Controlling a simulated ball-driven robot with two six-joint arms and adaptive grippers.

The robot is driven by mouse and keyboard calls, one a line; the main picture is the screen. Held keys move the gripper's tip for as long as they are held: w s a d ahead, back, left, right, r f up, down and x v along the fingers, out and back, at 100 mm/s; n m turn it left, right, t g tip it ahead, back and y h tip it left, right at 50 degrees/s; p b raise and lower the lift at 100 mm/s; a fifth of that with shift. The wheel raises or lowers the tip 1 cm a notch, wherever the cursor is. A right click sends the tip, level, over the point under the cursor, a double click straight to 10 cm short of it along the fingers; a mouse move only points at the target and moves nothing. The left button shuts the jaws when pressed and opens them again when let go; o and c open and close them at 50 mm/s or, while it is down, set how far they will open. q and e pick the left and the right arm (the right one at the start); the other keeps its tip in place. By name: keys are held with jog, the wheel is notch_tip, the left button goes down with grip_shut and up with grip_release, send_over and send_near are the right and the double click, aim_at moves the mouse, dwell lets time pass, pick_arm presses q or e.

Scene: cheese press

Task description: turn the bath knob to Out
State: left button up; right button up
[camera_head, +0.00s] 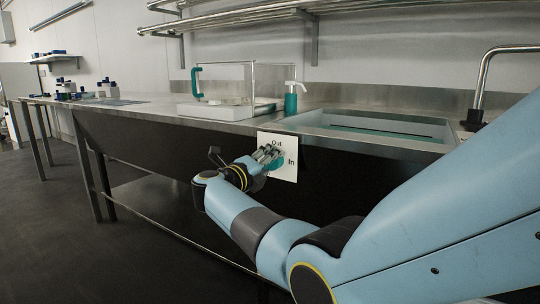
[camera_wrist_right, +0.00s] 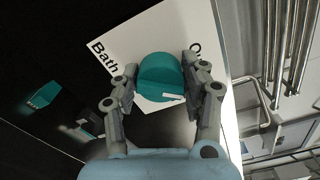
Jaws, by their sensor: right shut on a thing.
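The teal bath knob (camera_head: 273,164) sits on a white label plate (camera_head: 284,148) on the front of the steel counter. The plate reads Out at the top and In at the right in the head view. My right gripper (camera_head: 268,155) is at the knob, with fingers partly covering it. In the right wrist view, the round knob (camera_wrist_right: 160,76) lies between the two fingers of my right gripper (camera_wrist_right: 160,72), which is shut on it. A short white pointer mark (camera_wrist_right: 172,96) shows on the knob; which word it faces is unclear. My left gripper is out of view.
A steel basin (camera_head: 370,126) is set into the counter above the plate. A teal pump bottle (camera_head: 291,100) and a clear-walled press box (camera_head: 225,110) stand to its left. A curved tap (camera_head: 483,85) rises at the right. The floor left of the counter is clear.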

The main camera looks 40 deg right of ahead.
jog(key=n+p, duration=0.2)
jog(key=n, duration=0.3)
jog(key=shift+f+n+p, duration=0.1)
jog(key=shift+n+p, duration=0.3)
jog(key=shift+n, duration=0.7)
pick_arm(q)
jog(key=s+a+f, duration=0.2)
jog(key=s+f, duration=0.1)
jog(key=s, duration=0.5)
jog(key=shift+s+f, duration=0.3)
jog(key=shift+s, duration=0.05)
pick_arm(e)
jog(key=shift+n, duration=0.3)
jog(key=shift+f, duration=0.1)
jog(key=o, duration=1.2)
jog(key=v, duration=1.2)
jog(key=shift+w, duration=0.1)
